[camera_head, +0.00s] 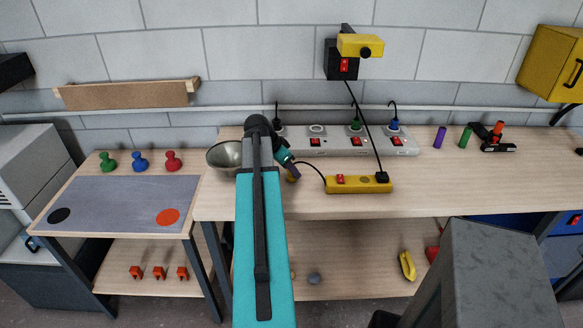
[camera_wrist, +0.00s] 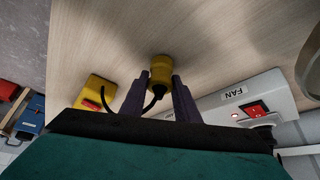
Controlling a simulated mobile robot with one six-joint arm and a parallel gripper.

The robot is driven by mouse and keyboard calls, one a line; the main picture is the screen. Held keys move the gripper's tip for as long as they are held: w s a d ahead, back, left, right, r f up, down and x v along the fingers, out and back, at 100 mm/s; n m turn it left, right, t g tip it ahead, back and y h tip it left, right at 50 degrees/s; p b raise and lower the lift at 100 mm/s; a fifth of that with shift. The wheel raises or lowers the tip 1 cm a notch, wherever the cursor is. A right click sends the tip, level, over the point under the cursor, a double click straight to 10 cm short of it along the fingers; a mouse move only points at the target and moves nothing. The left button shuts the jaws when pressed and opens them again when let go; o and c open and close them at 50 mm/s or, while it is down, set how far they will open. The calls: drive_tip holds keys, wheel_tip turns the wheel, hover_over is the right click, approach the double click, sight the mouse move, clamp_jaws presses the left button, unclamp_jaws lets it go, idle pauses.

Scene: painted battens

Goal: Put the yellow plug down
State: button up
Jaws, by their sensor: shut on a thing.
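My gripper (camera_wrist: 159,83) is shut on the yellow plug (camera_wrist: 161,68) in the wrist view, with one dark finger on each side. A black cord runs from the plug's near end. The plug's far end faces the wooden bench top (camera_head: 480,180); I cannot tell whether it touches. In the head view my gripper (camera_head: 291,169) is low over the bench, left of the yellow power strip (camera_head: 350,186), and the plug (camera_head: 292,178) shows only as a small yellow patch.
A grey socket strip (camera_head: 335,147) with red switches stands behind my gripper; its "FAN" label shows in the wrist view. A metal bowl (camera_head: 224,157) is close on the left. The bench right of the yellow strip is clear; purple and green cylinders stand farther back.

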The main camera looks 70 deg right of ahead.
drive_tip(key=shift+f, duration=0.15)
drive_tip(key=o, duration=1.1)
drive_tip(key=shift+o, duration=0.2)
drive_tip(key=shift+r+p, duration=0.55)
drive_tip(key=shift+r, duration=0.25)
drive_tip(key=shift+w+a+r+b, duration=0.1)
drive_tip(key=shift+a+r+b, duration=0.05)
drive_tip(key=shift+b, duration=0.15)
drive_tip(key=b+v, duration=0.2)
drive_tip(key=v, duration=0.9)
drive_tip(key=shift+r, duration=0.15)
